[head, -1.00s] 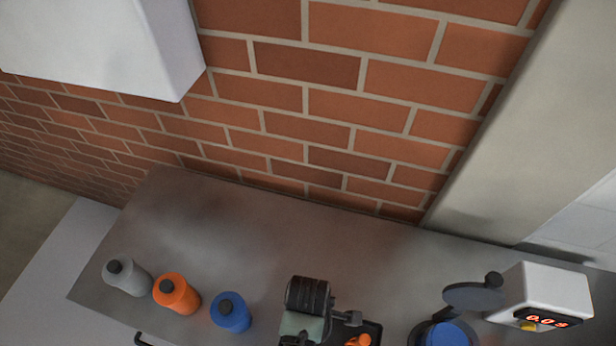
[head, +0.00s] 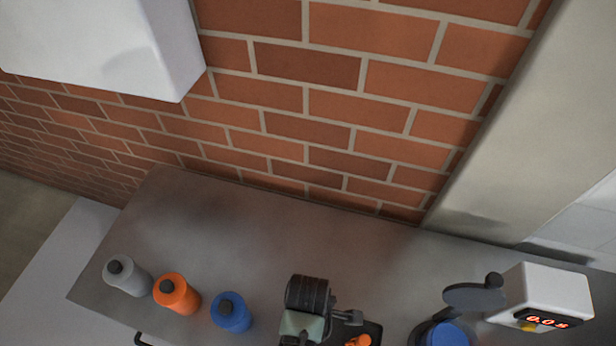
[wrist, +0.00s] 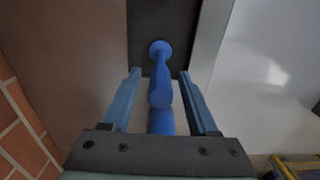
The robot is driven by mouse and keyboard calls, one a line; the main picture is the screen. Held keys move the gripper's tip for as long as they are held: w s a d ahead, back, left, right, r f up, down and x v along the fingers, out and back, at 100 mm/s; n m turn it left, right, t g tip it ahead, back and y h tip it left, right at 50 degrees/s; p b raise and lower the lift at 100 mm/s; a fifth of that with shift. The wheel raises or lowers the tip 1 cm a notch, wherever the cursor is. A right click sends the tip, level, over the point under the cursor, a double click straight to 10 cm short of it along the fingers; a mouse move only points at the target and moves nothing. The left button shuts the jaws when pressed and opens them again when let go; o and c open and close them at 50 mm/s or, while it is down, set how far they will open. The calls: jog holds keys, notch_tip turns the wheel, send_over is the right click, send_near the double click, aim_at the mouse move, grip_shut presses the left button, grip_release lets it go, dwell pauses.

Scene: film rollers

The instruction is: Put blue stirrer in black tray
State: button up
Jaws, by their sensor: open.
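The blue stirrer (wrist: 160,80) shows in the wrist view, with a round disc at its far end and a thicker part near the gripper. My gripper (wrist: 160,72) is open, with one blue finger on each side of the stirrer and a visible gap on both sides. The far end of the stirrer is over a dark surface (wrist: 160,15); I cannot tell whether this is the black tray or whether the stirrer rests on it. In the head view, a black tray-like piece (head: 372,333) is partly visible at the bottom edge, with something orange by it.
Grey, orange (head: 178,294) and blue (head: 231,313) bottles stand on the grey counter (head: 240,235). A white timer box (head: 548,293) is at the right. A brick wall bounds the back.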

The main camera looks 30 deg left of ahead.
notch_tip(320, 180, up, 11)
jog(key=shift+r, duration=0.15)
jog(key=w+r+m+t+y, duration=0.1)
jog(key=w+r+m+t, duration=0.45)
jog(key=w+r, duration=0.65)
jog(key=w+r+m+t+y, duration=0.1)
jog(key=w+r+m+t, duration=0.3)
jog(key=w+r+t, duration=0.8)
jog(key=s+d+r+m+t, duration=0.1)
jog(key=d+r+m, duration=0.1)
jog(key=r, duration=0.7)
jog(key=s+d+r+m+t, duration=0.1)
jog(key=d+r+m, duration=0.15)
jog(key=r, duration=0.65)
jog(key=s+d+r+m+t, duration=0.2)
jog(key=r, duration=0.6)
jog(key=s+d+r+m+t+h, duration=0.1)
jog(key=s+r+m+t, duration=0.1)
jog(key=r, duration=0.5)
jog(key=s+d+r+m+t+h, duration=0.1)
jog(key=s+d+r+m+t, duration=0.1)
jog(key=s+r, duration=0.5)
jog(key=shift+d+r+m+t, duration=0.3)
jog(key=shift+m+t, duration=0.3)
jog(key=shift+t, duration=0.35)
jog(key=shift+f, duration=0.1)
